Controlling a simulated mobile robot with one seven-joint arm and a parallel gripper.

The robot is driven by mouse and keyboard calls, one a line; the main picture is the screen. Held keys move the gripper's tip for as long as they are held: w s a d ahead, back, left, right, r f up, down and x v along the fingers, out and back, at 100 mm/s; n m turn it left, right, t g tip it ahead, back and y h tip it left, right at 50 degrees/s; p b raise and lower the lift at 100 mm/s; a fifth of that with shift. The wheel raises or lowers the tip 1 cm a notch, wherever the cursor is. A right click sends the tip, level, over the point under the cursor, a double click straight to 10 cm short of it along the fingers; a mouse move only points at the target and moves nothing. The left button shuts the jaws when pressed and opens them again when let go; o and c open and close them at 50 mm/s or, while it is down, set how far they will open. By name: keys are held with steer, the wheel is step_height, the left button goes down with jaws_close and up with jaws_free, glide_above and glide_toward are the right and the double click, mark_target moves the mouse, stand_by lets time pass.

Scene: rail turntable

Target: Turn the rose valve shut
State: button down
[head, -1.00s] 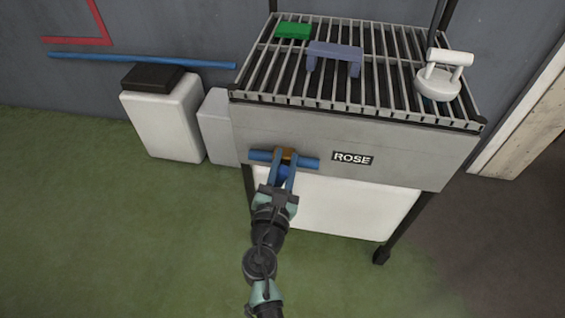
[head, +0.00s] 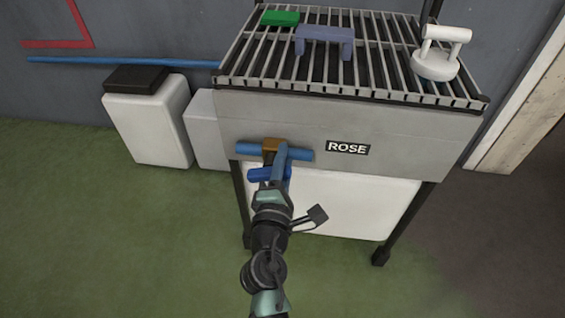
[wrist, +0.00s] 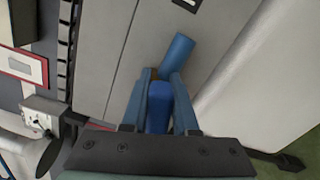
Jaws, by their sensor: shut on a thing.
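The rose valve is on the grey front panel (head: 335,128), left of the ROSE label (head: 348,148). It has a brass-coloured body (head: 270,144) on a horizontal blue pipe (head: 248,149). Its bright blue handle (head: 262,174) sticks out to the left just below the pipe, roughly parallel to it in the head view. My gripper (head: 281,161) is shut on the handle, its two blue fingers overlapping in this view. In the wrist view the handle (wrist: 158,108) lies between the fingers of my gripper (wrist: 160,92), with the pipe (wrist: 177,55) beyond.
A slatted rack (head: 375,80) above the panel bears a green block (head: 280,18), a purple bridge-shaped piece (head: 325,36) and a white handled piece (head: 438,62). White bins (head: 148,120) stand to the left. Green floor (head: 90,230) is clear in front.

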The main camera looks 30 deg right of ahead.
steer(key=shift+f+m+b, duration=0.3)
steer(key=shift+m+b, duration=0.3)
steer(key=shift+m, duration=0.3)
steer(key=shift+f+m+b, duration=0.25)
steer(key=shift+m+b, duration=0.3)
steer(key=shift+m, duration=0.35)
steer(key=c, duration=0.7)
jaws_free()
steer(key=p+v, duration=0.1)
steer(key=v, duration=1.2)
